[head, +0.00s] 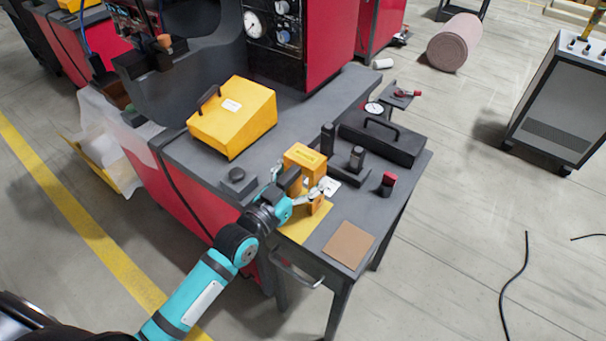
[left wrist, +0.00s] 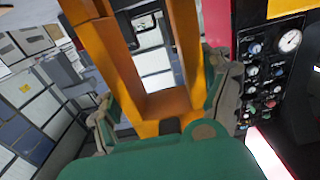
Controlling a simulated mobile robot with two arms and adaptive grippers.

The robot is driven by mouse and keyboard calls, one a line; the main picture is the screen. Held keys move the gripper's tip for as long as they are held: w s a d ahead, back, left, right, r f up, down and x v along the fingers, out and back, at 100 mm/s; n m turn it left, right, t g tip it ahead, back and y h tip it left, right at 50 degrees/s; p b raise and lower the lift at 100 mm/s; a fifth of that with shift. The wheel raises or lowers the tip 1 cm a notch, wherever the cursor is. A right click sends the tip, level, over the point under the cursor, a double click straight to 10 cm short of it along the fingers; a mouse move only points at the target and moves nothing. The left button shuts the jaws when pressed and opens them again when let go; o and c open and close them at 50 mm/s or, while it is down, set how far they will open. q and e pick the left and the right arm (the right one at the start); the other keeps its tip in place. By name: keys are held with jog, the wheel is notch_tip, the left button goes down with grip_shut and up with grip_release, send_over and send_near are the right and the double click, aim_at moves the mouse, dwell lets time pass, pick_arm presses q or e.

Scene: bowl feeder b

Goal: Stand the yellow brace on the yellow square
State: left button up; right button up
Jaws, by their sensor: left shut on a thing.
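The yellow brace (head: 306,157) is a chunky yellow-orange piece with a label on one face. My left gripper (head: 302,181) is shut on it, with one finger on each side. In the left wrist view the brace (left wrist: 165,105) shows two long legs joined by a crosspiece between my fingers. The yellow square (head: 306,226) lies flat at the table's front edge. The lower end of the brace is over the square's far part; I cannot tell whether it touches. My gripper hides part of the brace. My right gripper is not in view.
A brown square (head: 348,244) lies right of the yellow one. A dark fixture with posts (head: 356,160), a red-topped block (head: 388,184) and a black case (head: 384,139) stand behind. A yellow box (head: 232,117) is at back left. A handle (head: 296,275) sticks out in front.

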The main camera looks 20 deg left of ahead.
pick_arm(q)
jog(key=shift+r, duration=0.1)
jog(key=o, duration=1.6)
jog(key=shift+f, duration=0.2)
jog(key=shift+c, duration=0.2)
jog(key=b+v, duration=0.1)
jog(key=v, duration=1.1)
jog(key=shift+r, duration=0.2)
